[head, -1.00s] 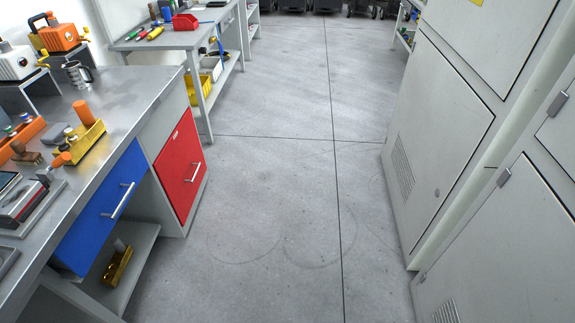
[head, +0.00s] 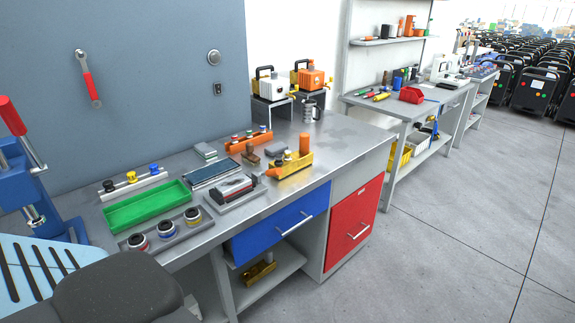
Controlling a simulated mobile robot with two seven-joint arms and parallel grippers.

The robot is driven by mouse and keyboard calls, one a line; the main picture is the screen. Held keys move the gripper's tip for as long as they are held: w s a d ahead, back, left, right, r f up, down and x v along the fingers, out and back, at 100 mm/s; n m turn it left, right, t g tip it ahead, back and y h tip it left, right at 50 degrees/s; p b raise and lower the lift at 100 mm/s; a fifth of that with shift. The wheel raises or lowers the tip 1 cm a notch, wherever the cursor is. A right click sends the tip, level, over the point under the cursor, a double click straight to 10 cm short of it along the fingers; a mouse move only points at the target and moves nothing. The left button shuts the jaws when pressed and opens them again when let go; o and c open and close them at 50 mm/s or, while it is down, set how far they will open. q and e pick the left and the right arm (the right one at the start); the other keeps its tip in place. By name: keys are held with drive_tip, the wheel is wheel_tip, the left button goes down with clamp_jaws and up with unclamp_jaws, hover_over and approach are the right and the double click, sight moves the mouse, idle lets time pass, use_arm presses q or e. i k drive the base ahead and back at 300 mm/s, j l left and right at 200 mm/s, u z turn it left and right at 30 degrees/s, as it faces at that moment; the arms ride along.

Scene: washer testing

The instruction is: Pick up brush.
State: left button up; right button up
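I cannot pick out a brush with certainty. A small brown object with a raised grip (head: 251,154) stands on the metal workbench (head: 345,150), just in front of an orange rack; it may be the brush, but it is too small to tell. Beside it to the right is a yellow bin (head: 290,166) with an orange cylinder (head: 305,143) standing at its far side. Neither of my grippers is in view.
A green tray (head: 146,206), a tray of round gauges (head: 165,229) and a blue press (head: 36,195) occupy the bench's left part. A light blue slotted panel (head: 35,270) and a dark rounded form (head: 120,290) stand in front. Floor (head: 440,260) at right is clear.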

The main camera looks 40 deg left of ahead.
sight(247, 156)
drive_tip(key=u, duration=1.3)
